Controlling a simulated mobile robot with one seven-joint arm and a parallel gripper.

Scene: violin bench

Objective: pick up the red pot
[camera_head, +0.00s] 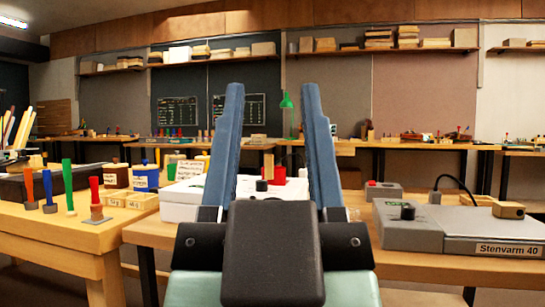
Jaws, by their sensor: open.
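A small red object (279,176), which looks like the red pot, shows between my gripper's fingers in the head view. It stands on or just behind the white device (250,188) with a black knob, and its lower part is hidden. My gripper (272,92) is open, with two upright blue-grey fingers wide apart and nothing between them. It is in the foreground, apart from the red pot, which lies farther off behind it.
The left bench (75,230) holds colored-handled tools (70,187), small wooden boxes and a blue pot (146,180). To the right on the middle bench is a grey device labelled "Stenvarm 40" (495,234) with a black cable. More benches and shelves line the back wall.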

